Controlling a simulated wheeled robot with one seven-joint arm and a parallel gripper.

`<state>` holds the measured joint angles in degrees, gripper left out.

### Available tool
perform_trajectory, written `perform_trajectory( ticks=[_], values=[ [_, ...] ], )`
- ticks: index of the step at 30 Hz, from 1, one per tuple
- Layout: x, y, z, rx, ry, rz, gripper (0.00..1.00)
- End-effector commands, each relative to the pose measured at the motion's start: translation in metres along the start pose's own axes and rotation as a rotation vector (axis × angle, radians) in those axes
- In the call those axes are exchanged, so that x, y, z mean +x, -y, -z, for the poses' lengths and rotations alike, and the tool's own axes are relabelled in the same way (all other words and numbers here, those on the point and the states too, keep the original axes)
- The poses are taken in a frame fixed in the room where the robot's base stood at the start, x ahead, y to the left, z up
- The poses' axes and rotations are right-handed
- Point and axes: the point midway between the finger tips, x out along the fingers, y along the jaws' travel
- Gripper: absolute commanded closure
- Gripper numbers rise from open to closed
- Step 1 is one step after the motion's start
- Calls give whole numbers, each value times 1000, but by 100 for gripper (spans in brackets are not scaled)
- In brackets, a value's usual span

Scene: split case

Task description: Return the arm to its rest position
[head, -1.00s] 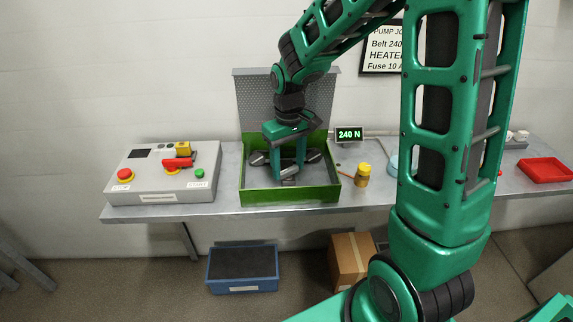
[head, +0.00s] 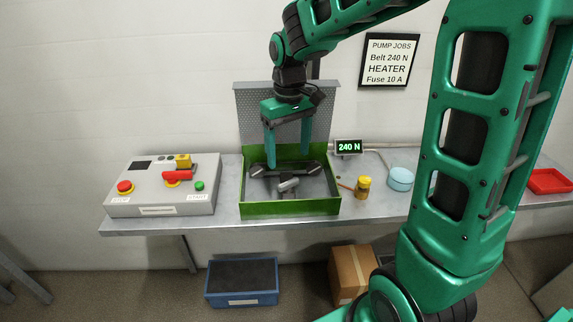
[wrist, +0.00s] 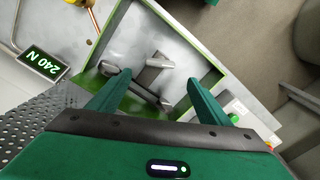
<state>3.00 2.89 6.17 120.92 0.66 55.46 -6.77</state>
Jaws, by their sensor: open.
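My gripper (head: 287,153) is open and empty, pointing down above the green case (head: 290,209). The case stands on the metal bench. A dark bar with grey knobs (head: 288,185) lies inside the case, below and apart from my fingertips. In the wrist view my two green fingers (wrist: 162,88) are spread wide, with the case (wrist: 184,38) and the grey and dark parts (wrist: 150,78) between and beyond them. My arm rises from the lower right and reaches over the bench.
A control box (head: 165,185) with red, green and yellow parts stands left. A 240 N display (head: 348,147), yellow-capped jar (head: 363,188), blue round container (head: 400,179) and red tray (head: 550,181) are right. A perforated panel (head: 262,100) stands behind the case. Below are a blue bin (head: 242,282) and cardboard box (head: 351,272).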

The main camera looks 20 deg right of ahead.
Motion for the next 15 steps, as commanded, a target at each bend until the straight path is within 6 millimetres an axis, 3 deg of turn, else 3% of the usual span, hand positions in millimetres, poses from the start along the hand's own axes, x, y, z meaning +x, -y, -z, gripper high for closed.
perform_trajectory(
  ticks=[6, 15],
  values=[
    [-16, 0, 0, 0, 0, 0, 28],
    [-17, 0, 0, 0, 1, 0, 28]
  ],
)
